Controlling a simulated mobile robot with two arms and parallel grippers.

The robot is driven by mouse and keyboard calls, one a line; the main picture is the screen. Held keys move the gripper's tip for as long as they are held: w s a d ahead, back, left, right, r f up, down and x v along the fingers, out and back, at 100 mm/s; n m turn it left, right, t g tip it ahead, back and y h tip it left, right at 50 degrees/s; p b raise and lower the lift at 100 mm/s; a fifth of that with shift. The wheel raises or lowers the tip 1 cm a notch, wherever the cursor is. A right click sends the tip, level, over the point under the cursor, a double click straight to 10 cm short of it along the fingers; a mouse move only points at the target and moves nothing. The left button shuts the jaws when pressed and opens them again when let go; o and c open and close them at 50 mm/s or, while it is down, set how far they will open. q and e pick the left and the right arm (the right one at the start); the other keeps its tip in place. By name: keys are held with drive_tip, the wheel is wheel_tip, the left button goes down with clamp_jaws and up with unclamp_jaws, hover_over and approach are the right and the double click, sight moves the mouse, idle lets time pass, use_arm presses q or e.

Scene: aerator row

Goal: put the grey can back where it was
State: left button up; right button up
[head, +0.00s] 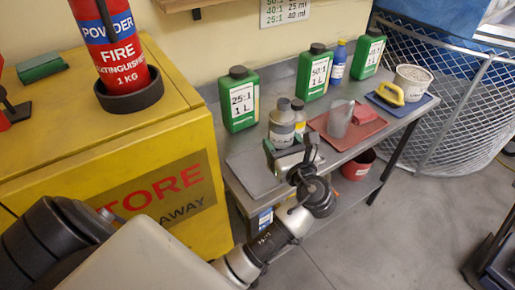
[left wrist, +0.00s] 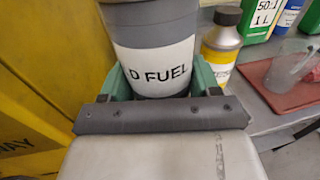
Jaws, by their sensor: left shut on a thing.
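The grey can (head: 282,126) has a white label and stands upright at the front of the metal bench. In the left wrist view the can (left wrist: 155,50) fills the top middle, and its label reads "D FUEL" in part. My left gripper (head: 284,153) is shut on the can's lower part, with a green finger on each side. A grey mat (head: 250,178) lies below and to the left of the can. The gripper hides the can's base, so I cannot tell whether it touches anything. My right gripper is not in view.
A bottle with a yellow label (head: 299,118) stands close behind the can. Green jugs (head: 239,103) line the back. A clear beaker (head: 340,118) and red cloth stand on a red mat (head: 372,130). A yellow cabinet (head: 110,160) with a fire extinguisher (head: 115,50) is at left.

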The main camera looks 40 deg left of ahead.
use_arm(q)
drive_tip(key=shift+w+a+f+p, duration=0.2)
drive_tip(key=shift+w+a+f, duration=0.25)
drive_tip(key=shift+a+f, duration=1.05)
drive_tip(key=shift+w+a+f+p, duration=0.2)
drive_tip(key=shift+w+a+f, duration=0.3)
drive_tip(key=shift+a+f, duration=1)
drive_tip(key=shift+w+a+f+p, duration=0.2)
drive_tip(key=shift+w+a+f, duration=0.25)
drive_tip(key=shift+a+f, duration=1)
drive_tip(key=shift+d+f, duration=0.2)
drive_tip(key=shift+d, duration=0.05)
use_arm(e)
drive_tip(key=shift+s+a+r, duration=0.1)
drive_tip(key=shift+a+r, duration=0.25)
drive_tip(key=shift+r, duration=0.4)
use_arm(q)
drive_tip(key=shift+f, duration=0.1)
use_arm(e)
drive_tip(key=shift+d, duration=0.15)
use_arm(q)
drive_tip(key=o, duration=1)
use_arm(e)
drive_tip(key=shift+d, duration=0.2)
